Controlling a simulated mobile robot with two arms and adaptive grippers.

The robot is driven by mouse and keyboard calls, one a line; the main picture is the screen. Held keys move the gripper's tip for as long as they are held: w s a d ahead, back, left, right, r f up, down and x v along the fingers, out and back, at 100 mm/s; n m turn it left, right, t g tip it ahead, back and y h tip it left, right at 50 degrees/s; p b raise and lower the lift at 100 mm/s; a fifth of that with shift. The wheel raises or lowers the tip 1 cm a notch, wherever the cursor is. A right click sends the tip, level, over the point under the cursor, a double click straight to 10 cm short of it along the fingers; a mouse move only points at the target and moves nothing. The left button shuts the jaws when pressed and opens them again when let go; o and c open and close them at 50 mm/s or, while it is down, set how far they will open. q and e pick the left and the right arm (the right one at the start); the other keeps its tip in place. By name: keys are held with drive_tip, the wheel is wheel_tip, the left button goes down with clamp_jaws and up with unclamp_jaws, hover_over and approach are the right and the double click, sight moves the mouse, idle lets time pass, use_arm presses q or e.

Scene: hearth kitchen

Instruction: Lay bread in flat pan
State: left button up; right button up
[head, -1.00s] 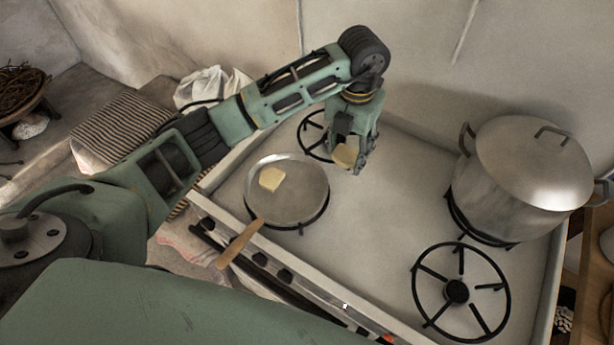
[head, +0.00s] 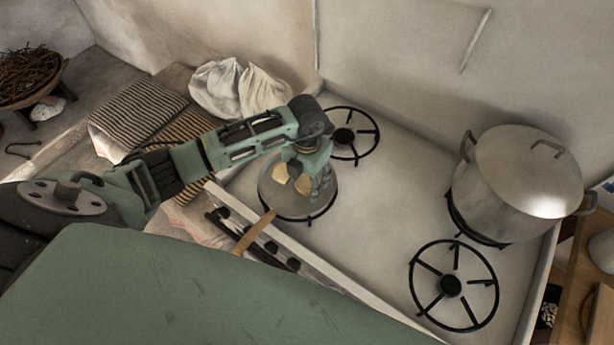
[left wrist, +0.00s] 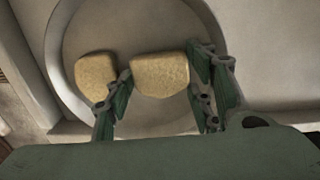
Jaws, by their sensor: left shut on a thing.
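The flat pan (head: 288,206) sits on a burner at the left of the stove, its wooden handle pointing toward the front. One slice of bread (head: 280,172) lies in the pan, left of my gripper. My left gripper (head: 312,190) is over the pan and shut on a second slice of bread (head: 303,184). In the left wrist view the held slice (left wrist: 160,73) is between the fingers, with the pan (left wrist: 140,22) below it and the other slice (left wrist: 96,77) to its left. I cannot tell whether the held slice touches the pan. My right gripper is out of view.
A large lidded metal pot (head: 510,190) stands at the back right. The front right burner (head: 451,286) and the back burner (head: 344,136) are empty. Striped cloths (head: 138,112) and a white cloth bundle (head: 240,90) lie left of the stove.

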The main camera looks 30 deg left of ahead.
sight(307, 184)
use_arm(q)
drive_tip(key=shift+f, duration=0.1)
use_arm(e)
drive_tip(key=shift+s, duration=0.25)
use_arm(q)
drive_tip(key=shift+f, duration=0.15)
drive_tip(key=o, duration=0.6)
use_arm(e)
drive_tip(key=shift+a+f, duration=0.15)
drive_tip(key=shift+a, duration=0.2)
use_arm(q)
wheel_tip(307, 184, up, 12)
drive_tip(key=b, duration=0.3)
drive_tip(key=shift+r, duration=0.2)
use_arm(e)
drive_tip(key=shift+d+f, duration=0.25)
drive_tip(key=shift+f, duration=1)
